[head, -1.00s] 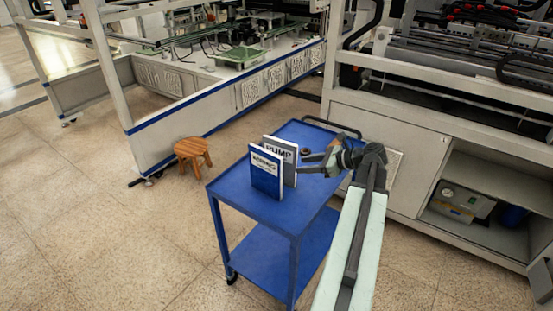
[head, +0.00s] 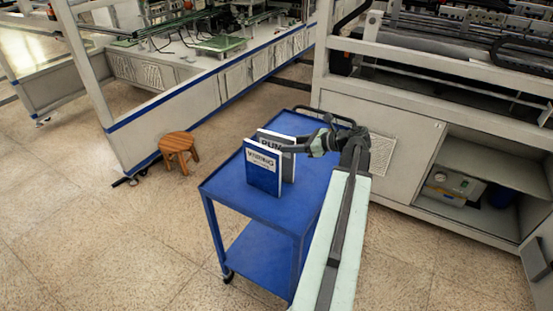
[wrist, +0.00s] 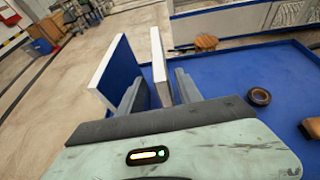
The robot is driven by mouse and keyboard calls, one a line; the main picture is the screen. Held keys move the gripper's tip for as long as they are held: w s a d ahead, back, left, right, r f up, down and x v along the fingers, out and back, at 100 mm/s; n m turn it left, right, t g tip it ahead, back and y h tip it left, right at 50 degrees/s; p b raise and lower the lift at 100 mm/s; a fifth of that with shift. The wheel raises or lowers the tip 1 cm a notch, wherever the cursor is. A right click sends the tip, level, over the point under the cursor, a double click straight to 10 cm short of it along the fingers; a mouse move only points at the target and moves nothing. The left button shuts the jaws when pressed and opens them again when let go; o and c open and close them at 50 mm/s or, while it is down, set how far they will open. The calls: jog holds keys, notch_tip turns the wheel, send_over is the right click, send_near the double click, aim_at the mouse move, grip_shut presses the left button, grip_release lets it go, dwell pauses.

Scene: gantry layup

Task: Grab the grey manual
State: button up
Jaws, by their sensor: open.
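The grey manual (head: 289,168) stands upright on the blue cart, mostly hidden in the head view behind the blue manual (head: 262,172). In the wrist view the grey manual (wrist: 160,65) shows its pale edge, and the blue manual (wrist: 122,78) stands to its left with a gap between. My gripper (head: 288,149) is at the upper part of the grey manual. In the wrist view its open fingers (wrist: 159,90) lie on either side of the grey manual, the left finger in the gap between the two manuals. I cannot tell whether either finger touches a cover.
The blue cart (head: 234,197) has free top space around the manuals. A dark ring-shaped roll (wrist: 259,97) lies on it to the right. A wooden stool (head: 178,147) stands left of the cart. White machine frames (head: 385,140) stand behind and to the right.

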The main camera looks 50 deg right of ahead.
aim_at(280, 143)
jog(key=x, duration=0.2)
jog(key=b+x, duration=0.1)
jog(key=x, duration=0.2)
jog(key=shift+w+d+r, duration=0.2)
jog(key=shift+r, duration=0.1)
grip_shut()
dwell(1.1)
